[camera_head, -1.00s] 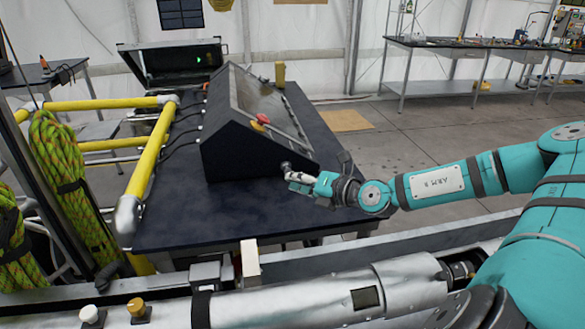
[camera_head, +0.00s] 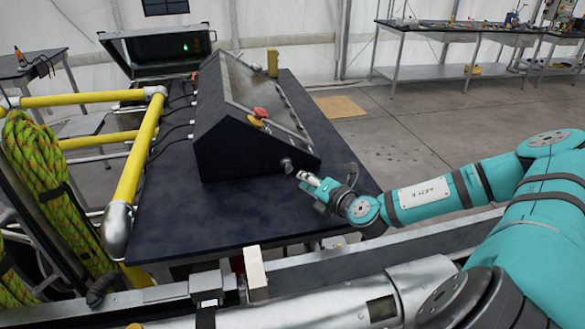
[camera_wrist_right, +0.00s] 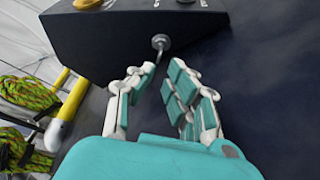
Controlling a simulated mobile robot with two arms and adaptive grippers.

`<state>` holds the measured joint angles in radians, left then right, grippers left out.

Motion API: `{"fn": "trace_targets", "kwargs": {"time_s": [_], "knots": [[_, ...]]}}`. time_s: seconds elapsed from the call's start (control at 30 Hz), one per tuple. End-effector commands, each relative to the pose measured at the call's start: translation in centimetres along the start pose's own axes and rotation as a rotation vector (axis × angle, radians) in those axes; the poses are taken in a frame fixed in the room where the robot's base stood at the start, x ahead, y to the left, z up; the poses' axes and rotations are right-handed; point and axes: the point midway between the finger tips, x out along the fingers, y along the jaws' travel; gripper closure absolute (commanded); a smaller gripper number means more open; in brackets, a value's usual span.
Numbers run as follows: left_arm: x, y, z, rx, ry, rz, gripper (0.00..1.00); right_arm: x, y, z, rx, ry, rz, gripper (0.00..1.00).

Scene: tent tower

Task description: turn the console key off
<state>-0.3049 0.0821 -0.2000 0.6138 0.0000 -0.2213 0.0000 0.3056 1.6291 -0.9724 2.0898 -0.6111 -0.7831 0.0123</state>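The dark sloped console (camera_head: 250,135) stands on a dark table. Its key (camera_head: 287,164), a small metal piece, sticks out of the near end face. In the right wrist view the key (camera_wrist_right: 160,43) shows as a round metal head with a short stem, ahead of the fingertips. My right gripper (camera_head: 306,180) is just right of and below the key, apart from it. In the wrist view the right gripper (camera_wrist_right: 160,75) is open, with a gap between its teal-padded fingers and nothing held. I cannot read the key's setting. My left gripper is not seen.
The table (camera_head: 200,220) has free room in front of the console. A red button (camera_head: 260,112) and a yellow one sit on the console. Yellow rails (camera_head: 140,150) and green rope (camera_head: 45,180) stand at left. An open case (camera_head: 160,55) is behind.

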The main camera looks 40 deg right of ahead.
Motion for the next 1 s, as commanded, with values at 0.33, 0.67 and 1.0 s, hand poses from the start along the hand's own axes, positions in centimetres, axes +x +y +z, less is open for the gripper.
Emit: {"fn": "trace_targets", "kwargs": {"time_s": [0.33,0.67,1.0], "knots": [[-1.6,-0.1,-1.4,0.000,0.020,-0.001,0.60,6.0,0.2,0.1,0.003,-0.001,0.002,0.86],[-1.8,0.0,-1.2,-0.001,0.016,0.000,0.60,7.2,0.1,0.0,0.000,0.001,0.001,0.86],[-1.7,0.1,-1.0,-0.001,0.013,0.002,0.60,7.2,0.0,0.0,0.000,0.001,0.000,1.00]]}}
